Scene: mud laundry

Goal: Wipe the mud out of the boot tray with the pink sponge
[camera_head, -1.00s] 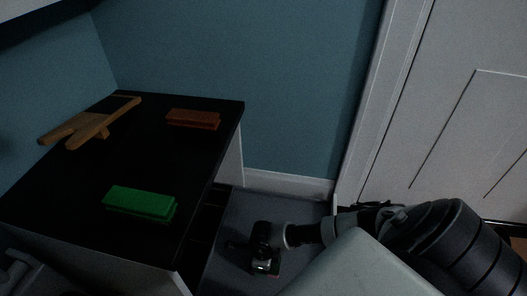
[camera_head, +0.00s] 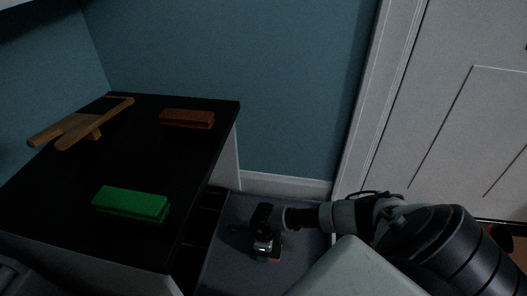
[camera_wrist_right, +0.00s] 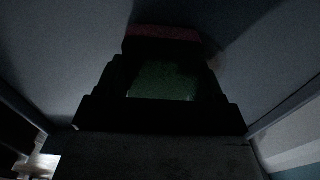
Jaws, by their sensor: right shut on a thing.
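My right gripper (camera_head: 266,257) reaches down low beside the black cabinet. In the right wrist view it is shut on the pink sponge (camera_wrist_right: 162,33), whose dull pink end shows beyond the dark fingers. A dark green patch (camera_wrist_right: 163,80) shows between the fingers. The gripper is over a grey surface (camera_head: 237,211), which also fills the right wrist view (camera_wrist_right: 65,45). It is too dark to tell the boot tray's rim or any mud for certain. I cannot tell whether the sponge touches the surface. My left gripper is not in view.
The black-topped cabinet (camera_head: 125,170) stands at left, with a green brush-like block (camera_head: 131,203), a brown one (camera_head: 187,118) and a wooden boot jack (camera_head: 82,125) on it. A blue wall and white skirting (camera_head: 285,184) close the back. A white door (camera_head: 455,110) is at right.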

